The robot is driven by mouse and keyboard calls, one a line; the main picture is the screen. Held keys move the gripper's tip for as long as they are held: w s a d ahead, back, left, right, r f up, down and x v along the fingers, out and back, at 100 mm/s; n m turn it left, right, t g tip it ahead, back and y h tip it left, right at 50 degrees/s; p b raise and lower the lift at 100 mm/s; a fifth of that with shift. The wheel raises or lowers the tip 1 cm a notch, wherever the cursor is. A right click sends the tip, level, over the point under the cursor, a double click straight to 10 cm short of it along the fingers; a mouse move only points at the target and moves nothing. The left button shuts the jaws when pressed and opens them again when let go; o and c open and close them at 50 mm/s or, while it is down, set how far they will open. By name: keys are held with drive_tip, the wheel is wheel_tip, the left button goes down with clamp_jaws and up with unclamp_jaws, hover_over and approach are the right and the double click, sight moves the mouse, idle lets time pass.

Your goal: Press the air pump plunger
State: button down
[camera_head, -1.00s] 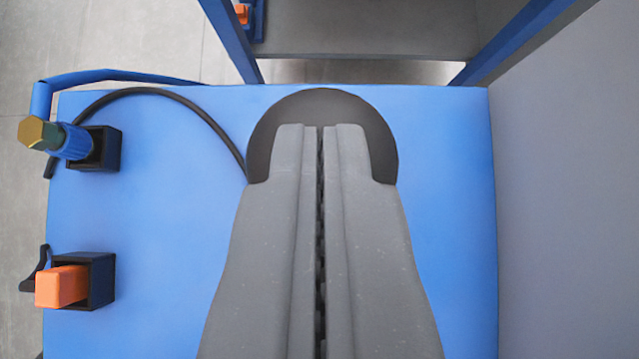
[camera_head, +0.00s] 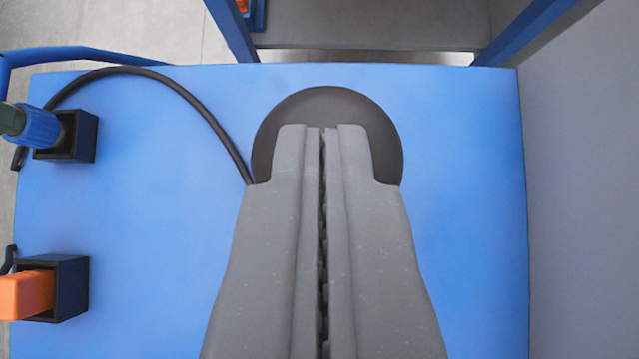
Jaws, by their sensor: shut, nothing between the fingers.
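A dark round disc (camera_head: 325,104), which looks like the top of the air pump plunger, lies over the blue surface (camera_head: 460,220) in the middle of the view. My gripper (camera_head: 322,128) is shut and empty. Its fingertips overlap the disc in the picture and hide its lower part. I cannot tell whether the fingertips touch the disc. A black hose (camera_head: 205,110) runs from the left side of the disc toward the upper left.
At the left edge are a black holder with a blue-collared fitting (camera_head: 40,125) and another holder with an orange block (camera_head: 28,293). A grey wall (camera_head: 580,200) stands on the right. A blue-framed shelf (camera_head: 370,25) is at the top.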

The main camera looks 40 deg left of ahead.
wheel_tip(320, 180, up, 3)
drive_tip(key=shift+r, duration=0.1)
drive_tip(key=v, duration=1)
drive_tip(key=shift+r, duration=0.25)
drive_tip(key=a+r+m+t+h, duration=0.1)
drive_tip(key=a+r, duration=0.6)
drive_tip(key=r, duration=0.2)
drive_tip(key=a+r+m+t+h, duration=0.1)
drive_tip(key=a+r+t, duration=0.1)
drive_tip(key=a+r, duration=0.65)
drive_tip(key=s+a+r+m+t+h, duration=0.1)
drive_tip(key=s+a+r+m+t, duration=0.1)
drive_tip(key=s+a+r, duration=0.4)
drive_tip(key=s+a+r+m+t+h, duration=0.2)
drive_tip(key=s+a+r, duration=0.3)
drive_tip(key=s+r, duration=0.4)
wheel_tip(320, 180, up, 2)
drive_tip(key=shift+a+m+t+h, duration=0.3)
drive_tip(key=shift+a+m+t, duration=0.1)
drive_tip(key=shift+m+t, duration=0.35)
drive_tip(key=shift+s, duration=0.15)
